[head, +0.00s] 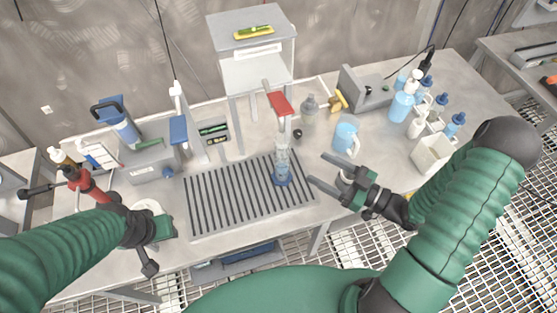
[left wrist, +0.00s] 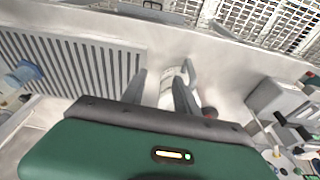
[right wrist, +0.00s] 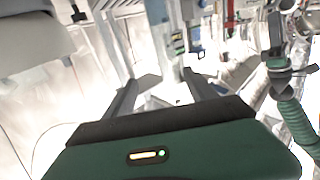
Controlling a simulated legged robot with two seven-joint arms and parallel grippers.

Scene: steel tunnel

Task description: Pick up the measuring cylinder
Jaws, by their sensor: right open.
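The measuring cylinder (head: 282,160) is clear with a blue base and stands upright on the right part of the ribbed drain mat (head: 235,200). Its blue base also shows at the left edge of the left wrist view (left wrist: 26,72). My right gripper (head: 318,169) is open, with its fingers pointing left toward the cylinder and a small gap apart from it. In the right wrist view its fingers (right wrist: 167,78) are spread with nothing clearly held. My left gripper (left wrist: 160,80) is open over the bench's left side, above a white object; its fingers are mostly hidden in the head view.
A blue beaker (head: 346,134) stands behind my right gripper. A red-topped piece (head: 280,103) rises behind the cylinder, near a raised white stand (head: 252,70). Several bottles (head: 403,103) and a white box (head: 432,154) fill the right side. The mat's left part is clear.

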